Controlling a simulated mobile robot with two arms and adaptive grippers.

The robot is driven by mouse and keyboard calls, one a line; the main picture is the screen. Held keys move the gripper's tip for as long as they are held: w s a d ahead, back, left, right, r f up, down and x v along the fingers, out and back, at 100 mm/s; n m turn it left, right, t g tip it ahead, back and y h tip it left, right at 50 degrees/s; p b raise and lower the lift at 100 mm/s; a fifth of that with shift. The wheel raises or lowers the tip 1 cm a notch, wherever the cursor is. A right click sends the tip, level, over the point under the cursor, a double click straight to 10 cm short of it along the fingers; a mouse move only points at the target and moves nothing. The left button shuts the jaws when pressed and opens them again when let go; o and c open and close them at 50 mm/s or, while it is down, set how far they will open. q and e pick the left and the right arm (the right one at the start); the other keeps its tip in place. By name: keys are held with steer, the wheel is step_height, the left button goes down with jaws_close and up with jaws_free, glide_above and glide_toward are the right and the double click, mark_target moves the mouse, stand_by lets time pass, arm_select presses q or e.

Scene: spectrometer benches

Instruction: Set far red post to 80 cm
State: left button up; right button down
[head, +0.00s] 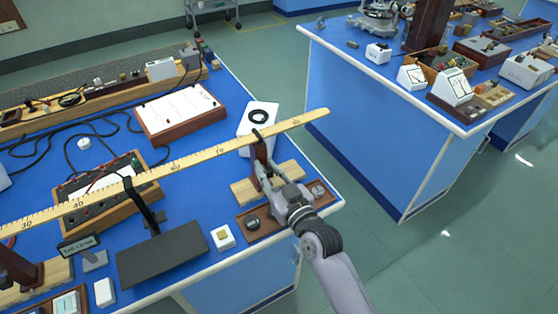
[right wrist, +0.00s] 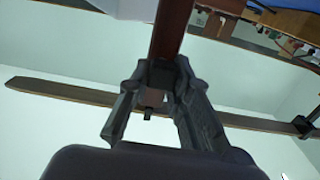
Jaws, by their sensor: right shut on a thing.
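The far red post (head: 261,152) stands on a pale wooden base (head: 288,172) near the right end of the blue bench. Its dark top meets the yellow ruler (head: 200,158) between the 70 and 90 marks; the number there is covered. My right gripper (head: 268,180) is shut on this post from the front, low down. In the right wrist view, the fingers (right wrist: 158,90) close around the dark red post (right wrist: 173,30), with the ruler (right wrist: 75,96) crossing beyond. Another red post (head: 18,266) stands at the left edge. My left gripper is not visible.
A white box with a black ring (head: 260,116) stands behind the post. A dark wooden tray (head: 297,209) lies in front of it. A black stand (head: 150,216) is under the ruler's middle. A second bench (head: 405,130) is across the aisle at right.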

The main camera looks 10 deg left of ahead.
steer(key=shift+w+d+f, duration=0.1)
steer(key=shift+w+d, duration=0.1)
steer(key=shift+d, duration=0.05)
steer(key=c, duration=1.4)
jaws_free()
steer(key=shift+c, duration=0.2)
steer(key=shift+s, duration=0.1)
steer(key=v, duration=1.2)
steer(key=shift+a, duration=0.1)
